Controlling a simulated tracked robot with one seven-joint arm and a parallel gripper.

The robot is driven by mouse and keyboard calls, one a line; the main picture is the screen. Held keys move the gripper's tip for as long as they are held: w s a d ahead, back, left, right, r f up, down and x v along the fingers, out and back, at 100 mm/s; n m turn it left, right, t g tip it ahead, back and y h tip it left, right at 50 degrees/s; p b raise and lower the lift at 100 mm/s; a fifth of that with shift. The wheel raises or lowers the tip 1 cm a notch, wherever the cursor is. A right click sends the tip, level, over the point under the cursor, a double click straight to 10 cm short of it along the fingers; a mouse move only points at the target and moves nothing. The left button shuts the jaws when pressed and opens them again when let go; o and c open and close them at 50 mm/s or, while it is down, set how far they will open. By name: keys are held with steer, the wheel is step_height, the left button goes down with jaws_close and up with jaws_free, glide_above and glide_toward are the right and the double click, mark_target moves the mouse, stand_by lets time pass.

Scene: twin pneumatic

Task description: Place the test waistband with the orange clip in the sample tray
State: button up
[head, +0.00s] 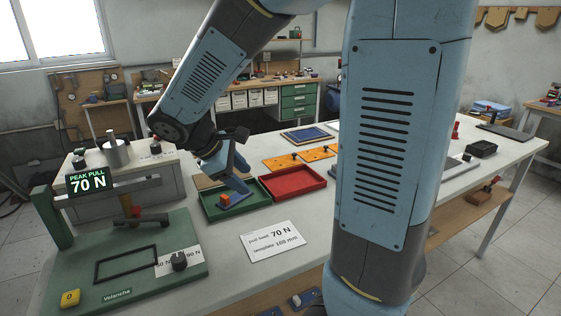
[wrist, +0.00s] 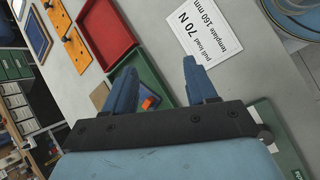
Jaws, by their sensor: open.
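A folded blue waistband (head: 243,203) with an orange clip (head: 224,199) lies in the green tray (head: 208,214). My gripper (head: 239,176) is just above the green tray, pointing down at it. In the wrist view, its two blue fingers (wrist: 158,76) stand apart. The orange clip (wrist: 149,103) and part of the blue band show between the fingers and the dark palm, beyond them. The fingers partly hide the band, and I cannot tell whether they touch it. The green tray also shows in the wrist view (wrist: 148,68).
A red tray (head: 318,181) stands next to the green one, with orange templates (head: 282,162) behind. A card (head: 272,241) lies in front. At left is the pull tester (head: 135,250), its display (head: 88,180) reading 70 N. My arm hides the table's middle.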

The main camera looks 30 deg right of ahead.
steer(key=s+d+r+m+t+y, duration=0.2)
steer(key=s+r+m+y, duration=0.1)
steer(key=s+m, duration=0.3)
steer(key=s+d+r+m+t+y, duration=0.2)
steer(key=s+r+m+y, duration=0.2)
steer(key=s+r+m, duration=0.1)
steer(key=shift+s+r+m+t, duration=0.4)
steer(key=shift+s+r, duration=0.05)
steer(key=shift+s, duration=0.7)
steer(key=shift+a, duration=0.1)
